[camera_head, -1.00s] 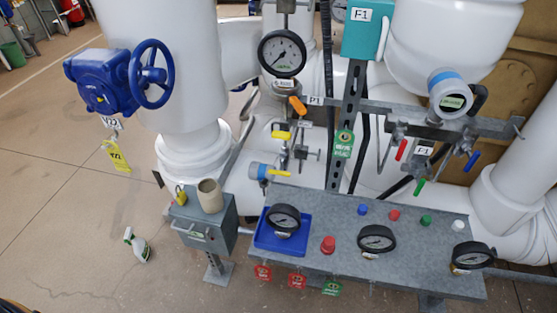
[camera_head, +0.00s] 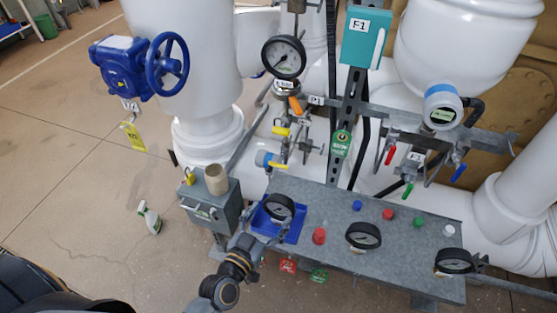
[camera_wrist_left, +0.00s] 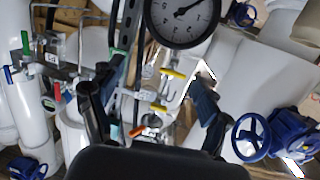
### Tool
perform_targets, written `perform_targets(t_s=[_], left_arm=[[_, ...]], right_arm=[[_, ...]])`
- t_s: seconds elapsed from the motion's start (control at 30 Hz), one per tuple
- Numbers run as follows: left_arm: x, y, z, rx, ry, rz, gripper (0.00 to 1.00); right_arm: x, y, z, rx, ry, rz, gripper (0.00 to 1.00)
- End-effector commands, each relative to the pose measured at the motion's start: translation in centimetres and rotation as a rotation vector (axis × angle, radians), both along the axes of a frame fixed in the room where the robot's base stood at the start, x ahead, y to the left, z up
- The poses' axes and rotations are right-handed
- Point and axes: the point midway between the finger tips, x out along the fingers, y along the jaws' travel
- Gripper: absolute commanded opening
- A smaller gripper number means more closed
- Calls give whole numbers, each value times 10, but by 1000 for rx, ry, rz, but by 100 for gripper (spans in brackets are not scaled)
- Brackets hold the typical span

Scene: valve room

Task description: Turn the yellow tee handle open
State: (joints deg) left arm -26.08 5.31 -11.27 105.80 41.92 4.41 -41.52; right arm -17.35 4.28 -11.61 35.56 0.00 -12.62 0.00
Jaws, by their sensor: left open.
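Two yellow tee handles show in the head view, an upper one (camera_head: 281,131) and a lower one (camera_head: 275,165), on small valves left of the grey upright. I cannot tell which one the task means. The left wrist view shows two yellow handles as well, one near the gauge (camera_wrist_left: 173,74) and one nearer the orange handle (camera_wrist_left: 157,108). My left gripper (camera_head: 262,241) is at the bench's front left, below the handles and apart from them. Its fingers stand apart in the left wrist view (camera_wrist_left: 152,88), with nothing held. My right gripper is not visible.
An orange handle (camera_head: 295,105) sits above the yellow ones. The grey bench (camera_head: 330,206) carries gauges, coloured knobs and a blue tray (camera_head: 292,236). A grey box (camera_head: 210,208) with a beige cup (camera_head: 216,180) stands left. A blue handwheel (camera_head: 167,67) is farther left.

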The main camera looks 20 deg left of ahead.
Motion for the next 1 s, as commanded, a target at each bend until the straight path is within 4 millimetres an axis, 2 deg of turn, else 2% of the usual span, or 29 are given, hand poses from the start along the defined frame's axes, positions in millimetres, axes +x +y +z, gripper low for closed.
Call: perform_targets(t_s=[0.03, 0.2, 0.37, 0.8, 1.0], left_arm=[[3, 7, 16, -6, -48, 41, 77], [8, 24, 38, -10, -126, 125, 77], [25, 25, 41, -11, -135, 134, 77], [114, 22, 40, -9, -133, 132, 77], [138, 20, 39, -10, -132, 131, 77]], right_arm=[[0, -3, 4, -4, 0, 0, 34], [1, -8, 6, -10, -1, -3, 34], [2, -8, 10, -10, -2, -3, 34], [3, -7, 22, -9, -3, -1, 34], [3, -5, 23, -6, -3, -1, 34]])
